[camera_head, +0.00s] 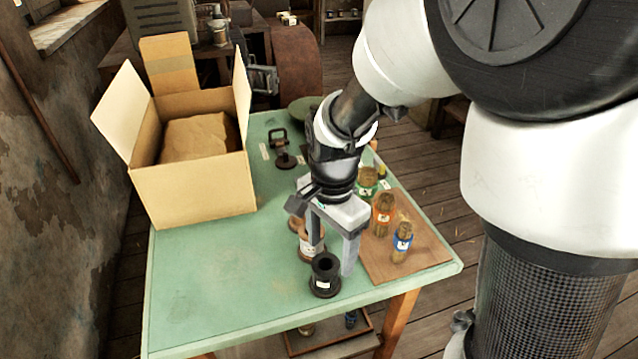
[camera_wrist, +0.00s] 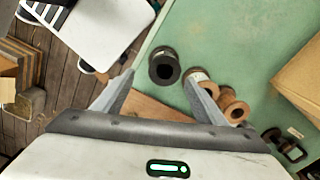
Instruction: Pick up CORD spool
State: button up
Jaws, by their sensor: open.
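A black spool (camera_head: 324,276) with a small white label stands upright near the front of the green table. In the wrist view the black spool (camera_wrist: 164,67) shows from above, just beyond and between my fingertips. A copper-brown spool (camera_head: 307,251) with a white label stands close behind it, partly hidden by my gripper. In the wrist view further brownish spools (camera_wrist: 236,109) stand in a row beside the right finger. I cannot read which label says CORD. My gripper (camera_head: 332,262) is open and empty, pointing down above the black spool, with no clear contact.
An open cardboard box (camera_head: 195,190) stands on the left of the green table (camera_head: 215,290). A brown board (camera_head: 425,250) at right holds several brown cylinders with coloured bands (camera_head: 402,242). A dark metal piece (camera_head: 284,155) lies behind. The table's front left is clear.

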aim_at(326, 267)
jog(key=shift+w+a+f+b, duration=0.1)
jog(key=shift+a+f+b, duration=0.1)
jog(key=shift+f, duration=0.95)
jog(key=shift+a+f+b, duration=0.1)
jog(key=shift+f+b, duration=0.1)
jog(key=shift+f, duration=0.95)
jog(key=shift+w+a+f+b, duration=0.1)
jog(key=shift+f+b, duration=0.1)
jog(key=shift+f, duration=0.95)
jog(key=c, duration=1.2)
